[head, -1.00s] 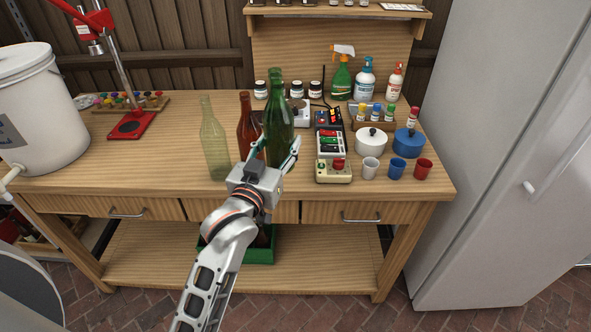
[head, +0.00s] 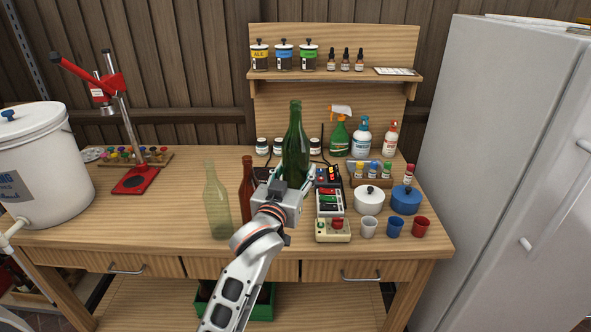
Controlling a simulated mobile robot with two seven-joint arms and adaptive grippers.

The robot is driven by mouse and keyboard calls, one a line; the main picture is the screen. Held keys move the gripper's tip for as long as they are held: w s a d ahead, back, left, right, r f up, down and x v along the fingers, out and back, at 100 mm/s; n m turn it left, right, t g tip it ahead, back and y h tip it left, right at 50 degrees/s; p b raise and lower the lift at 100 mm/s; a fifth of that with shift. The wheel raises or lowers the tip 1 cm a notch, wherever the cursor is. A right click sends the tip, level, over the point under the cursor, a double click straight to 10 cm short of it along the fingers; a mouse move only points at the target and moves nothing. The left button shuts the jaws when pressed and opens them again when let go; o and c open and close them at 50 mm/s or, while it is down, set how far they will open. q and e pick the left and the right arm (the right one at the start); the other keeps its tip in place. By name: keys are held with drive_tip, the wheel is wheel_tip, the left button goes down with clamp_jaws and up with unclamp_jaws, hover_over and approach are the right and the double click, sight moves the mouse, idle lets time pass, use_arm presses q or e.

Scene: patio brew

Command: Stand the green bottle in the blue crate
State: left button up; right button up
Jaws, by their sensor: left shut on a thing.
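The green bottle (head: 295,145) is dark green glass and stands about upright in my left gripper (head: 292,186). The gripper is shut on its lower part, above the wooden workbench (head: 130,225). The gripper hides the bottle's base, so I cannot tell how far it is from the bench top. No blue crate shows in the head view. A green crate (head: 262,312) sits on the shelf under the bench, partly hidden by my left arm. My right gripper is not in view.
A pale green bottle (head: 217,205) and a brown bottle (head: 246,190) stand left of my gripper. A control box (head: 333,230), cups and a blue pot (head: 406,200) stand to the right. A white bucket (head: 45,165) is at far left. The bench's left-middle is clear.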

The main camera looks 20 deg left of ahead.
use_arm(q)
wheel_tip(320, 180, down, 13)
drive_tip(key=shift+f+b, duration=0.1)
drive_tip(key=shift+b, duration=1)
drive_tip(key=shift+f, duration=0.7)
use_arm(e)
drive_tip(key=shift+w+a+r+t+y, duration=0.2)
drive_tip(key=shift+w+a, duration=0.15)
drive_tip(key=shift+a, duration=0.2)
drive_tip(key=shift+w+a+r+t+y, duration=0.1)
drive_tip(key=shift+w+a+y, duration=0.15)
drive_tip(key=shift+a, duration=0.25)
use_arm(q)
drive_tip(key=shift+f, duration=0.15)
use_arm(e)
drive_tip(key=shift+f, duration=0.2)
use_arm(q)
drive_tip(key=o, duration=1.4)
drive_tip(key=shift+f, duration=0.15)
drive_tip(key=shift+o, duration=0.2)
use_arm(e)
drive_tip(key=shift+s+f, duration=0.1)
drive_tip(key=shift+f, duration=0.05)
